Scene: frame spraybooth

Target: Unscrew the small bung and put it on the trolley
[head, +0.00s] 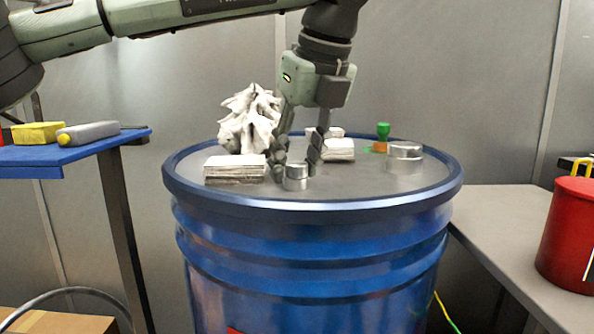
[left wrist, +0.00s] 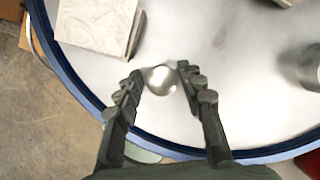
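The small bung (head: 296,177) is a short silver cap near the front of the blue drum's top (head: 345,190). My left gripper (head: 297,165) points down at it, fingers apart, one on each side. In the left wrist view the bung (left wrist: 160,80) lies between the fingertips (left wrist: 161,72), with narrow gaps visible; I see no firm contact. A blue-topped stand, which looks like the trolley (head: 75,155), is at the left. My right gripper is not in view.
A stack of white pads (head: 235,168), a crumpled white cloth (head: 250,120), a larger silver bung (head: 404,152) and a green-topped item (head: 383,131) are on the drum. A yellow block (head: 38,133) and a grey tool (head: 88,133) occupy the trolley top. A red can (head: 570,235) stands right.

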